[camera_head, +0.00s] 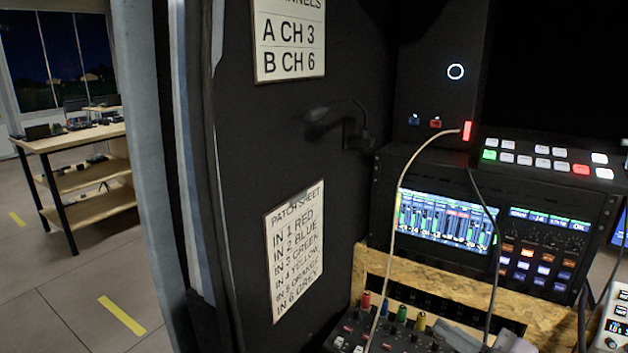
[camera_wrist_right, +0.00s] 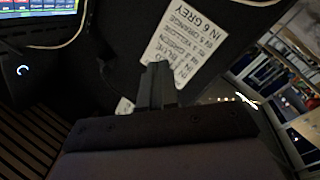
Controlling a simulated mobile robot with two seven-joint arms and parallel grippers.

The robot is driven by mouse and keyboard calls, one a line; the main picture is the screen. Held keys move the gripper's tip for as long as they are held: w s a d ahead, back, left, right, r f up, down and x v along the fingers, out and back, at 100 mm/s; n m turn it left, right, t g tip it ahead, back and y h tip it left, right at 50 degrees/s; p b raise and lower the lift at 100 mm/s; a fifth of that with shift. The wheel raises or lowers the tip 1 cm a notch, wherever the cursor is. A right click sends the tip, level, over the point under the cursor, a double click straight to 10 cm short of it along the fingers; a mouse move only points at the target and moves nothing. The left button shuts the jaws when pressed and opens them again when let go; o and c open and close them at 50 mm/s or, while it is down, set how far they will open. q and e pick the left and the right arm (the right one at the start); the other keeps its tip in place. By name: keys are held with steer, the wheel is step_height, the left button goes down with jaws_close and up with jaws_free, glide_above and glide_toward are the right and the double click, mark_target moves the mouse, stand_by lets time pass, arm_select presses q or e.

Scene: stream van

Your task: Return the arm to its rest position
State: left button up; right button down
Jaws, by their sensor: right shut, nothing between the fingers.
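My right gripper (camera_wrist_right: 157,85) shows in the right wrist view, its two dark fingers together with nothing between them. Behind the fingertips is the white patch sheet (camera_wrist_right: 178,48), which appears upside down there. In the head view, a grey shape at the bottom edge, right of the mixer, may be part of my right gripper; its fingers cannot be made out there. The patch sheet (camera_head: 296,252) hangs on the dark wall in the head view, left of the equipment rack. My left gripper is not in view.
A rack with a lit screen (camera_head: 445,220) and button panel (camera_head: 545,250) stands at right. A pale cable (camera_head: 398,190) hangs before it. A mixer (camera_head: 395,335) with coloured plugs sits below. A black bracket-like fixture (camera_head: 350,125) juts from the wall. Open floor (camera_head: 80,280) lies left.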

steer(key=s+d+r+m+t+h, duration=0.15)
steer(key=d+m+t+h, duration=0.4)
steer(key=m+h, duration=0.55)
steer(key=s+d+f+m+g+h, duration=0.4)
steer(key=s+f+m+g, duration=0.15)
steer(key=f, duration=0.25)
steer(key=s+a+f+n+g+y, duration=0.1)
steer(key=s+a+f+g+y, duration=0.1)
steer(key=s+a+f+g, duration=0.45)
steer(key=s+a+f+n+g+y, duration=0.15)
steer(key=s+f+g, duration=0.25)
steer(key=s, duration=0.6)
steer(key=w+a+f+t+y, duration=0.2)
steer(key=w+f+t, duration=0.4)
steer(key=f, duration=0.3)
steer(key=shift+w+n+t, duration=0.15)
steer(key=shift+n+t, duration=0.2)
steer(key=shift+n, duration=0.05)
